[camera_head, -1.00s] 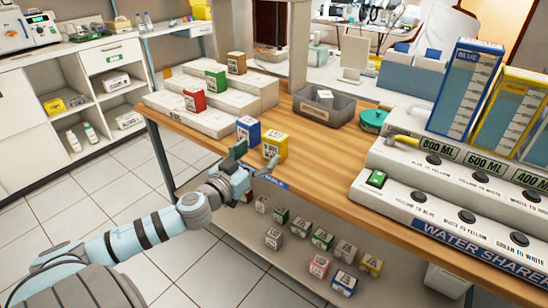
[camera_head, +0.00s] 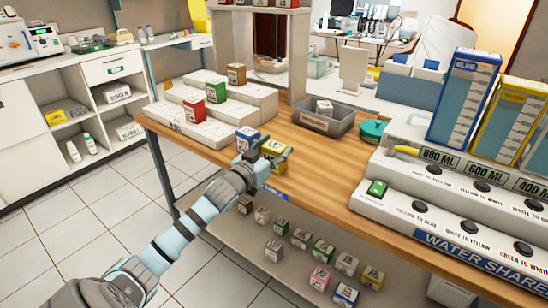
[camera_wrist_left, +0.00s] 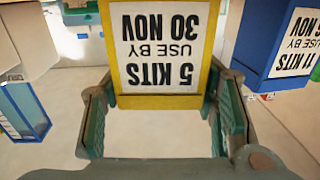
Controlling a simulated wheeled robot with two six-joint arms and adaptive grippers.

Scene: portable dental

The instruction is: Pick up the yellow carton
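The yellow carton (camera_head: 275,157) stands upright on the wooden table near its left front edge, partly covered by my left gripper. In the left wrist view the yellow carton (camera_wrist_left: 160,45) shows a white label with upside-down text reading "5 KITS USE BY 30 NOV". My left gripper (camera_head: 268,158) is at the carton's near side. In the wrist view its green-padded fingers (camera_wrist_left: 162,105) are spread apart, with the carton at and between the tips. Whether they touch it I cannot tell. My right gripper is not in view.
A blue carton (camera_head: 246,138) stands close beside the yellow one; it also shows in the wrist view (camera_wrist_left: 278,42). A grey bin (camera_head: 325,122) and the white stepped stand (camera_head: 185,127) are behind. The water station (camera_head: 430,210) is to the right. Several cartons lie on the lower shelf.

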